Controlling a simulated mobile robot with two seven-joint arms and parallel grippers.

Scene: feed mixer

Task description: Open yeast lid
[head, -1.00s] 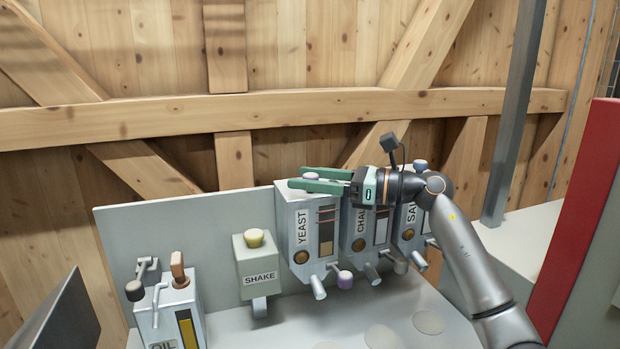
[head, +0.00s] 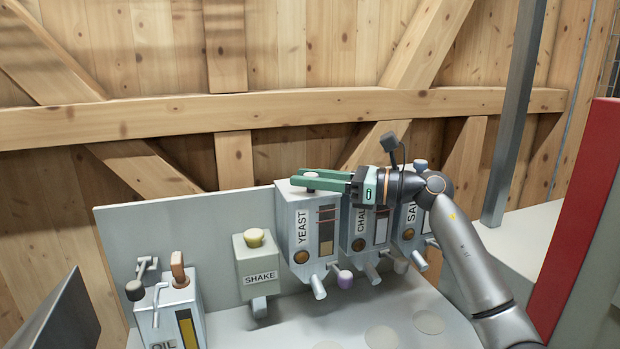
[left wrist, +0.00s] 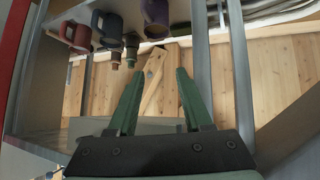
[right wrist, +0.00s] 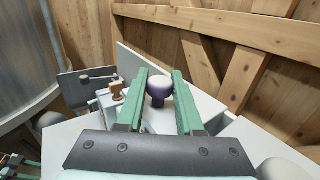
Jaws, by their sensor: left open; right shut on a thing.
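The yeast dispenser (head: 298,250) is a grey box labelled YEAST, standing against the back panel in the head view. Its lid on top looks closed and carries a pale round knob (right wrist: 159,88), seen between the fingers in the right wrist view. My right gripper (head: 300,180) reaches in from the right above the box top and is shut on the knob; the fingers cover most of it in the head view. My left gripper (left wrist: 155,80) is open and empty in the left wrist view, away from the dispenser.
The chalk dispenser (head: 358,246) and another dispenser (head: 408,240) stand right of the yeast one, under my right arm. The shake box (head: 258,262) and oil dispenser (head: 175,305) stand to the left. Mugs (left wrist: 106,27) show near my left gripper.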

